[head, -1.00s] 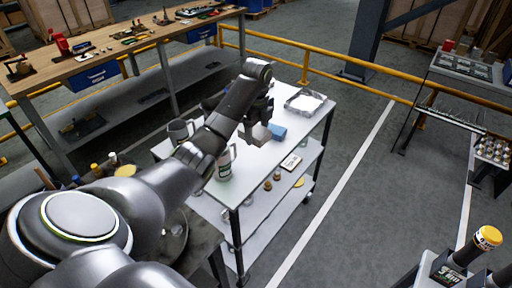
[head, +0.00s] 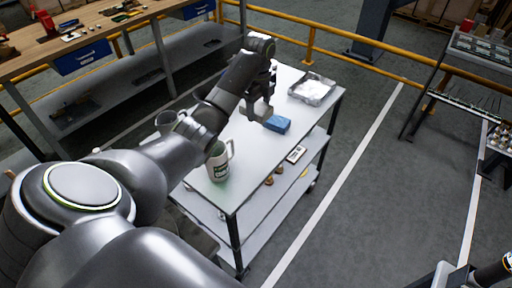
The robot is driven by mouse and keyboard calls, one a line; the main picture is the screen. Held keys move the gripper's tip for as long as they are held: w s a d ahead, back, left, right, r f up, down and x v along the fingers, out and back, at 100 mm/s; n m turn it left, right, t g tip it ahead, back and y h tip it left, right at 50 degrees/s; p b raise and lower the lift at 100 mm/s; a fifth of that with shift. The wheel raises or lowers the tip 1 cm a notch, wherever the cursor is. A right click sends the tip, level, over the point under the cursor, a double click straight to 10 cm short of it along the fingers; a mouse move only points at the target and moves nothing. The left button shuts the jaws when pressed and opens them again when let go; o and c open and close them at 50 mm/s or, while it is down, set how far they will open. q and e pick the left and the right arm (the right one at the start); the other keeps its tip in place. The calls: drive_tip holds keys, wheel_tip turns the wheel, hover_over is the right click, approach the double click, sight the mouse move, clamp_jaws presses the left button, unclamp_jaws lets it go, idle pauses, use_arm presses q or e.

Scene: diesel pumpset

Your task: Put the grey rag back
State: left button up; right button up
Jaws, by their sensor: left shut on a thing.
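My left gripper (head: 263,105) hangs over the white-topped trolley (head: 243,158), in its middle to far part. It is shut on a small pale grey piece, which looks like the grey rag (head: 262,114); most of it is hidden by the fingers. A folded blue cloth or sponge (head: 277,124) lies on the trolley top, just right of and below the gripper in the picture. I cannot tell whether the grey piece touches the trolley top.
A yellow rail (head: 309,45) runs behind. The trolley top's near right part is clear.

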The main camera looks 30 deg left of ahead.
use_arm(q)
drive_tip(key=shift+s+d+f+b, duration=0.15)
drive_tip(key=shift+s+f+b, duration=0.1)
drive_tip(key=shift+f+b, duration=0.65)
drive_tip(key=shift+f, duration=0.15)
wheel_tip(320, 180, down, 3)
drive_tip(key=b, duration=0.2)
hover_over(258, 148)
wheel_tip(258, 148, down, 6)
drive_tip(key=shift+w+r+p, duration=0.15)
drive_tip(key=shift+r+p, duration=0.1)
drive_tip(key=shift+p, duration=0.2)
drive_tip(key=shift+f, duration=2.1)
drive_tip(key=o, duration=0.5)
drive_tip(key=shift+f, duration=0.15)
drive_tip(key=o, duration=0.4)
drive_tip(key=shift+o, duration=0.2)
